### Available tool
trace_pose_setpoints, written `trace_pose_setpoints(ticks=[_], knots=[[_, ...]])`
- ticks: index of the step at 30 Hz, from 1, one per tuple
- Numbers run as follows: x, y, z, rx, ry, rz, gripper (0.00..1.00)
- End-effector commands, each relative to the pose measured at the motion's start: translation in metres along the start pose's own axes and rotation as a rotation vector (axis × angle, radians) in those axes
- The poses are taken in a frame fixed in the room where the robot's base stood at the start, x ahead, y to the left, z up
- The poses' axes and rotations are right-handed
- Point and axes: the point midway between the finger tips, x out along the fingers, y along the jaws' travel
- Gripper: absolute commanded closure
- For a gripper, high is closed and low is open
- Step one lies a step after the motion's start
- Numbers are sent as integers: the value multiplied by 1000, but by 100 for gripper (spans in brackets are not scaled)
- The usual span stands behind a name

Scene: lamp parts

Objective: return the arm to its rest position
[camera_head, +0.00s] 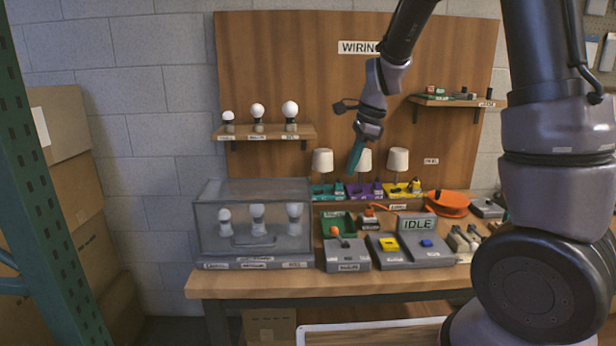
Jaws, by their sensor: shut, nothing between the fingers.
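My gripper (356,156) hangs in the air above the back of the workbench (260,286), in front of the wooden back panel. Its teal fingers point down and slightly left, look shut together and hold nothing visible. The arm comes down from the top of the view, and its large links cover the right side of the bench. The fingers appear in front of the middle white lamp shade (365,160); I cannot tell whether they touch it.
A clear case (252,190) with several bulbs stands at bench left. Lamps with white shades (397,160) stand on coloured bases at the back. A switch box (347,256), an IDLE panel (417,224), an orange reel (449,203), a bulb shelf (285,132) and a right shelf (455,102) surround the arm.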

Motion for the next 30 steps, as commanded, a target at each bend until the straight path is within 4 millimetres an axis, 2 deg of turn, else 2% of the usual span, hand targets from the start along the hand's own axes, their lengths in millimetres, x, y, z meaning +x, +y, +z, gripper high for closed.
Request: trace_pose_setpoints(ticks=[1, 6, 12, 15, 18, 22, 26, 30], knots=[[-26, 7, -4, -63, -27, -34, 100], [-93, 39, -14, -331, -53, -138, 100], [-157, 88, -26, -660, 18, -267, 100], [-180, 115, -30, -821, 94, -317, 100], [-196, 140, -34, -962, 182, -346, 100], [-206, 163, -37, -1094, 280, -356, 100], [-210, 174, -39, -1161, 333, -352, 100], [-210, 177, -39, -1178, 345, -349, 100]])
